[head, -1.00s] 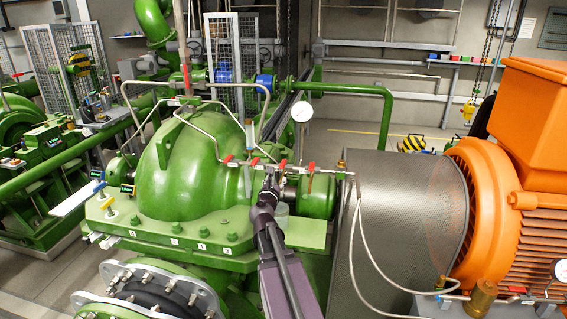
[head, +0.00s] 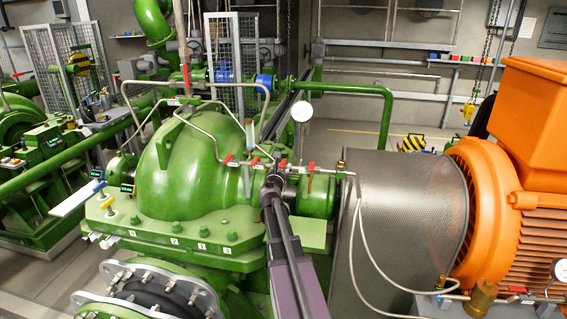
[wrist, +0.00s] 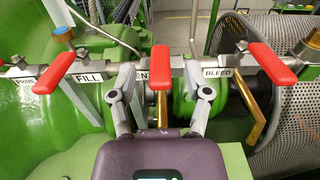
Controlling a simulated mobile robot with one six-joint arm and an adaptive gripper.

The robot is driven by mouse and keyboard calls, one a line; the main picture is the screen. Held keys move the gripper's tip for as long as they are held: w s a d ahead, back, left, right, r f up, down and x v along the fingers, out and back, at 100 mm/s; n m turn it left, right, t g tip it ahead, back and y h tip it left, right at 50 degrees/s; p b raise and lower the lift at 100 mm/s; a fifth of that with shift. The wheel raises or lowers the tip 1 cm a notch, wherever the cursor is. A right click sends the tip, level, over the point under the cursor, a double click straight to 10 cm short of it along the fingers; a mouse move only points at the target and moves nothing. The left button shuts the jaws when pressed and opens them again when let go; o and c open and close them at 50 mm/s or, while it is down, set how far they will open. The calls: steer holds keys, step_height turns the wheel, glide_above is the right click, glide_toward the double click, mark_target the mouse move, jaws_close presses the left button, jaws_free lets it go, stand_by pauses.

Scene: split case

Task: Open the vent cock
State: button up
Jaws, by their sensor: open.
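A pipe manifold with red-handled cocks runs across the wrist view, with labels reading FILL, a partly hidden "ENT" and BLEED. The red handle just right of the "ENT" label (wrist: 160,67) appears to be the vent cock; it points toward the camera, and a brass tube hangs below it. My gripper (wrist: 160,88) is open, with one finger on each side of this handle; I cannot tell whether they touch it. The left finger covers part of the label. In the head view my gripper (head: 272,183) is at the manifold, and its fingertips are too small to make out.
A red handle (wrist: 55,72) sits to the left and another (wrist: 272,63) right of BLEED, both near my fingers. The green pump casing (head: 185,180) lies left, a perforated guard (head: 405,215) right. A thin hose (head: 372,255) hangs beside my arm.

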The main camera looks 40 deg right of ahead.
mark_target(284, 160)
steer(key=shift+x, duration=1.95)
steer(key=shift+c, duration=0.2)
jaws_close()
